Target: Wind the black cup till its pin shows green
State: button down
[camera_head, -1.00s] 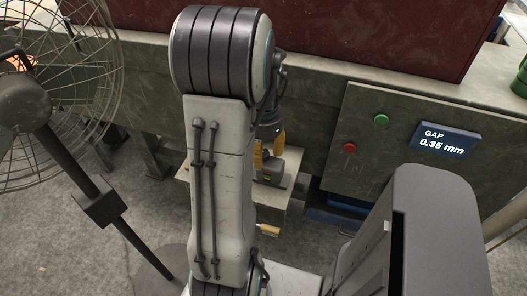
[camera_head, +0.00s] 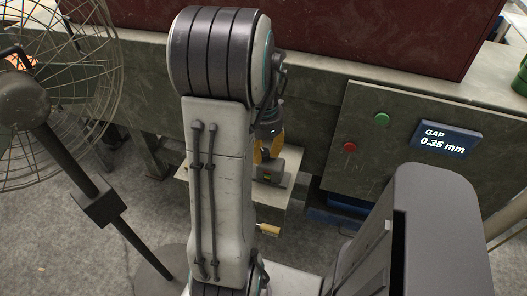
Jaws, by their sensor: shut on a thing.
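My gripper (camera_head: 268,150), with yellow fingers, points down beside my upper arm link, low in front of the grey machine. It is shut on what seems to be the black cup, which the fingers and my arm mostly hide. A dark fixture (camera_head: 284,172) stands right under and behind the fingers on a pale stand (camera_head: 272,197). The cup's pin cannot be made out, so its colour cannot be told.
A panel (camera_head: 352,185) at right has a green button (camera_head: 381,118), a red button (camera_head: 349,147) and a display (camera_head: 447,140) reading GAP 0.35 mm. A wire fan (camera_head: 100,60) stands at left. A wooden-handled brush (camera_head: 268,230) lies on the stand's front.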

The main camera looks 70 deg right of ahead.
jog(key=shift+m, duration=0.4)
jog(key=shift+f, duration=0.1)
jog(key=c, duration=0.9)
grip_release()
jog(key=shift+o, duration=0.2)
notch_tip(320, 180, up, 12)
dwell(0.4)
